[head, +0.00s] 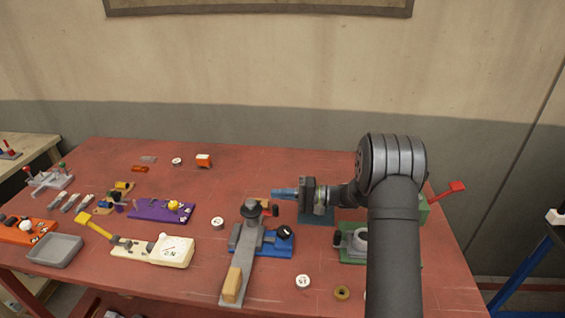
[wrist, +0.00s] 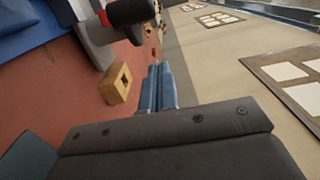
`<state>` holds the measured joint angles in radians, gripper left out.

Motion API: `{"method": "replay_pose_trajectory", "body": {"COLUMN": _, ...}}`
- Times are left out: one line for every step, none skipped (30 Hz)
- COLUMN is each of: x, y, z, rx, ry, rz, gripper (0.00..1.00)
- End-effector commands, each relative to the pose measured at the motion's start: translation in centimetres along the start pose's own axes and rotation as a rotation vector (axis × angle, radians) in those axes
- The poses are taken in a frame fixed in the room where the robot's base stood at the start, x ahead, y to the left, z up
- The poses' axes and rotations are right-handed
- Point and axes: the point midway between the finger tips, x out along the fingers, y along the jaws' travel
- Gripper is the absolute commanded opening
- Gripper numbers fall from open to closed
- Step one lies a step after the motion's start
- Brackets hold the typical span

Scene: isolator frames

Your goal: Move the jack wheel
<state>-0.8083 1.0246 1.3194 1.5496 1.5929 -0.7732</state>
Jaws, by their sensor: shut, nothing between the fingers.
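The jack stands on a blue base (head: 275,243) near the middle of the table. A dark round wheel (head: 251,209) tops its grey post, and a black knob (head: 285,232) sits at its right; I cannot tell for sure which is the jack wheel. My gripper (head: 274,192) points left, with its blue fingers shut and empty, behind and to the right of the dark wheel and apart from it. In the wrist view the shut fingers (wrist: 160,88) have nothing between them. A black round part (wrist: 130,12) shows beyond them, cut by the top edge.
A wooden block with a hole (wrist: 115,85) stands close to the fingers. A grey bar with a wooden end block (head: 232,284) reaches toward the front. A green fixture (head: 352,243) is at right, partly behind my arm. A cream gauge (head: 172,250) and purple board (head: 162,209) lie left.

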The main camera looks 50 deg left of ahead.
Motion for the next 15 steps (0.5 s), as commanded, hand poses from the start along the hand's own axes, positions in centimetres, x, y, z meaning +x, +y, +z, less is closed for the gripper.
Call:
{"method": "replay_pose_trajectory", "body": {"x": 0.2, "y": 0.1, "z": -0.3, "rx": -0.003, "ry": -0.031, "rz": 0.001, "gripper": 0.00}}
{"method": "replay_pose_trajectory", "body": {"x": 0.3, "y": 0.1, "z": -0.5, "rx": -0.002, "ry": -0.050, "rz": 0.000, "gripper": 0.00}}
{"method": "replay_pose_trajectory", "body": {"x": 0.4, "y": 0.1, "z": -0.7, "rx": -0.003, "ry": -0.076, "rz": 0.001, "gripper": 0.00}}
{"method": "replay_pose_trajectory", "body": {"x": 0.5, "y": 0.1, "z": -0.8, "rx": -0.003, "ry": -0.095, "rz": 0.001, "gripper": 0.00}}
{"method": "replay_pose_trajectory", "body": {"x": 0.7, "y": 0.1, "z": -1.0, "rx": -0.001, "ry": -0.113, "rz": 0.001, "gripper": 0.00}}
{"method": "replay_pose_trajectory", "body": {"x": 0.8, "y": 0.1, "z": -1.1, "rx": -0.002, "ry": -0.139, "rz": 0.001, "gripper": 0.00}}
{"method": "replay_pose_trajectory", "body": {"x": 1.3, "y": 0.1, "z": -1.5, "rx": -0.002, "ry": -0.142, "rz": 0.001, "gripper": 0.00}}
{"method": "replay_pose_trajectory", "body": {"x": 1.8, "y": 0.1, "z": -1.9, "rx": -0.001, "ry": -0.141, "rz": 0.001, "gripper": 0.00}}
{"method": "replay_pose_trajectory", "body": {"x": 2.4, "y": 0.1, "z": -2.5, "rx": -0.003, "ry": -0.139, "rz": 0.000, "gripper": 0.00}}
{"method": "replay_pose_trajectory", "body": {"x": 2.8, "y": 0.1, "z": -2.9, "rx": -0.002, "ry": -0.139, "rz": 0.000, "gripper": 0.00}}
{"method": "replay_pose_trajectory", "body": {"x": 3.3, "y": 0.1, "z": -3.3, "rx": -0.001, "ry": -0.138, "rz": 0.001, "gripper": 0.00}}
{"method": "replay_pose_trajectory", "body": {"x": 3.9, "y": 0.1, "z": -3.9, "rx": -0.003, "ry": -0.138, "rz": 0.001, "gripper": 0.00}}
{"method": "replay_pose_trajectory", "body": {"x": 2.7, "y": 0.1, "z": -4.0, "rx": -0.001, "ry": -0.132, "rz": 0.001, "gripper": 0.00}}
{"method": "replay_pose_trajectory", "body": {"x": 2.0, "y": 0.0, "z": -4.1, "rx": -0.001, "ry": -0.131, "rz": 0.000, "gripper": 0.00}}
{"method": "replay_pose_trajectory", "body": {"x": 1.1, "y": 0.0, "z": -4.2, "rx": 0.000, "ry": -0.130, "rz": 0.000, "gripper": 0.00}}
